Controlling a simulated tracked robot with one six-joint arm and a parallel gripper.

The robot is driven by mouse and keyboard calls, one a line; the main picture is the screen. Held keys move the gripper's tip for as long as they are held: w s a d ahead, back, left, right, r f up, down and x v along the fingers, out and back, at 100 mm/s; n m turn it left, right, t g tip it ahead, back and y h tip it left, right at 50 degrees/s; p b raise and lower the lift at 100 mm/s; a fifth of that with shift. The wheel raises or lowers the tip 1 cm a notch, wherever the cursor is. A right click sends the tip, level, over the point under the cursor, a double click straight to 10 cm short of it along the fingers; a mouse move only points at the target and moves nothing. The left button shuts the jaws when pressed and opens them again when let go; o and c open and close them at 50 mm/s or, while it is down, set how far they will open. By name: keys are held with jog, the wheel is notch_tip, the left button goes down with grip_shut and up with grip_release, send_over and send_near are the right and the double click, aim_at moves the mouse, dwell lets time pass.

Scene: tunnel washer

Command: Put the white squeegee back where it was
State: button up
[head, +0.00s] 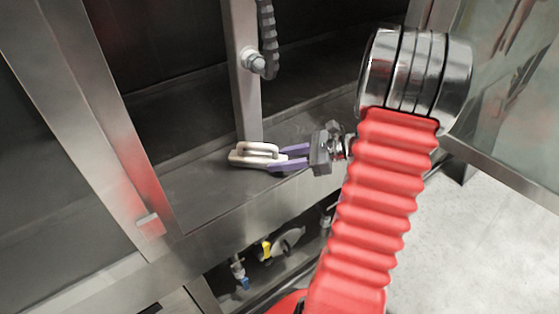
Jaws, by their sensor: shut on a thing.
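The white squeegee (252,158) is in the head view, left of my gripper, low over or on the dark ledge (190,200) of the washer. I cannot tell whether it touches the ledge. A looped, handle-like part shows on its top. My gripper (283,158) has purple fingers and reaches in from the right. It is shut on the right end of the squeegee. The fingertips partly cover that end.
A steel upright (243,90) stands right behind the squeegee, with a grey hose (268,40) and fitting beside it. A wide steel post (85,110) is at left. Valves (266,250) sit below the ledge. A glass panel (510,90) is at right.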

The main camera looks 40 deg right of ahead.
jog(key=o, duration=1)
jog(key=shift+f, duration=0.1)
jog(key=v, duration=1.2)
jog(key=shift+a, duration=0.1)
